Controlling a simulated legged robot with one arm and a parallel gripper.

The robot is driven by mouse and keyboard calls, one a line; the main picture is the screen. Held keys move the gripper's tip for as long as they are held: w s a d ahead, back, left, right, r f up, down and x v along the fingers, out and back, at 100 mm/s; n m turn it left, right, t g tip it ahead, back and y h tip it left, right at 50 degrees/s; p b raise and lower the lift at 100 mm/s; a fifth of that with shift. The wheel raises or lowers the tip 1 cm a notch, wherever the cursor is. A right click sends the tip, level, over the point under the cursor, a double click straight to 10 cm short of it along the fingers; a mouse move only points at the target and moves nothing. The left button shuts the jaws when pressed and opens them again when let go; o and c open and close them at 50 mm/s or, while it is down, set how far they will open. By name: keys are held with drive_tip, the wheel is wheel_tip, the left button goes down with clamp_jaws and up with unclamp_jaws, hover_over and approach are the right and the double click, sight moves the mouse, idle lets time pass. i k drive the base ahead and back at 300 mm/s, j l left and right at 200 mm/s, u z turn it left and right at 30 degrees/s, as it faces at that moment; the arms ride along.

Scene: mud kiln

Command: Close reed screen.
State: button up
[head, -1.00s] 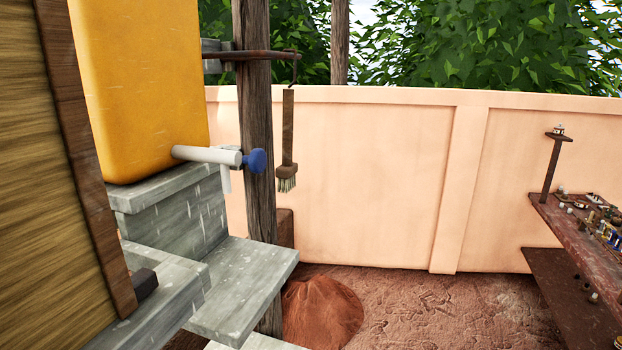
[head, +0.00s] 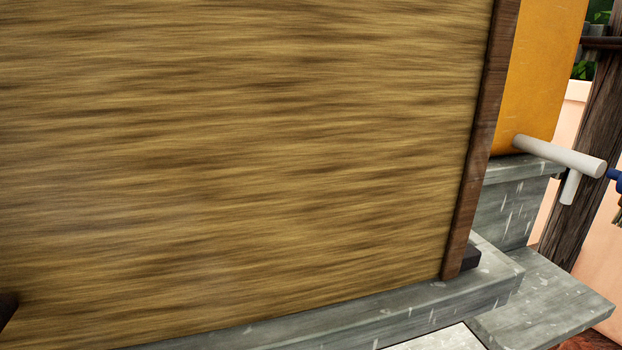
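The reed screen (head: 240,160) fills most of the head view, a tan, streaky panel close in front of me. Its dark wooden edge strip (head: 482,140) runs down the right side. The lower edge of the panel is just above a grey ledge (head: 400,312). A small dark block (head: 470,257) sits on the ledge at the foot of the strip. A small dark piece shows at the lower left edge; I cannot tell what it is. My gripper is not in view. The left and top edges of the screen are outside the picture.
Right of the screen, a yellow-orange container (head: 545,80) with a white tap pipe (head: 565,155) stands on a grey stepped block (head: 510,205). A low grey slab (head: 545,300) juts out at the lower right. A wooden post (head: 590,150) stands before a pink wall.

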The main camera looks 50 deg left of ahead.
sight(169, 169)
drive_tip(key=u, duration=0.45)
drive_tip(key=k+u, duration=0.1)
drive_tip(key=u, duration=0.4)
drive_tip(key=j+u, duration=0.1)
drive_tip(key=u, duration=0.35)
drive_tip(key=k+u, duration=0.1)
drive_tip(key=u, duration=0.35)
drive_tip(key=j+u, duration=0.15)
drive_tip(key=u, duration=0.35)
drive_tip(key=k+l+z, duration=0.1)
drive_tip(key=k+l, duration=0.2)
